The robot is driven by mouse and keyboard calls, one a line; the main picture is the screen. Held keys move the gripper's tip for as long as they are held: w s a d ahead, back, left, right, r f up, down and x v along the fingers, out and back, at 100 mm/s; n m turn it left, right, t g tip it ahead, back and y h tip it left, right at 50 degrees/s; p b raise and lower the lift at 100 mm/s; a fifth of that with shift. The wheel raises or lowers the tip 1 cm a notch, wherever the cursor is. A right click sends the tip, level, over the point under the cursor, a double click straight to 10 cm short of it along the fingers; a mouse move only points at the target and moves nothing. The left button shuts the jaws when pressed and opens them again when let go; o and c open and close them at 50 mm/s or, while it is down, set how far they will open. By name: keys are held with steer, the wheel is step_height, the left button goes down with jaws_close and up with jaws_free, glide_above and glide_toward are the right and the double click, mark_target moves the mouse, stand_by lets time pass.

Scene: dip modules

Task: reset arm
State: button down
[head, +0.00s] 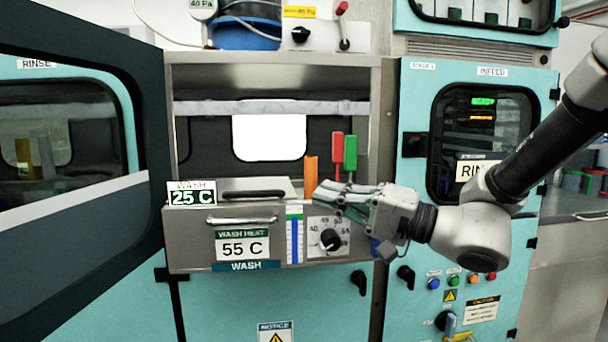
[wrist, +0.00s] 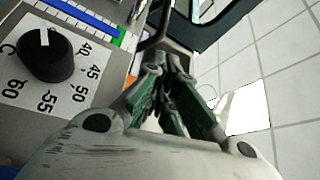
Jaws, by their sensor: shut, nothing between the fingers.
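My gripper (head: 330,196) is in front of the wash unit, just above and against the view of its temperature dial (head: 330,240). My arm reaches in from the right. In the wrist view the fingers of my gripper (wrist: 172,62) are together with nothing between them. The black dial with its white mark shows at the left of the wrist view (wrist: 45,55), apart from the fingers. Whether the fingers touch the panel cannot be told.
The wash box (head: 290,268) has a "55 C" label (head: 243,246), a "25 C" display (head: 192,194) and a bar handle (head: 242,220). Orange (head: 311,178), red (head: 337,150) and green (head: 350,152) pieces stand behind. A dark-framed door (head: 75,225) stands open at left. An infeed door (head: 482,140) is at right.

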steer(key=s+d+f+m+g+h, duration=0.1)
steer(key=s+d+f+g+h, duration=0.3)
steer(key=s+d+f, duration=0.3)
steer(key=s+d+f+g+h, duration=0.3)
steer(key=s+d+f+h, duration=0.2)
steer(key=d+f, duration=0.4)
steer(key=d+f+t+h, duration=0.15)
steer(key=d+h, duration=0.45)
steer(key=d, duration=0.7)
steer(key=d+r+n+t+h, duration=0.1)
steer(key=d+r+t+h, duration=0.2)
steer(key=d+r, duration=0.3)
steer(key=shift+w+d+n+h, duration=0.2)
steer(key=shift+d+n+h, duration=0.25)
steer(key=shift+d, duration=0.45)
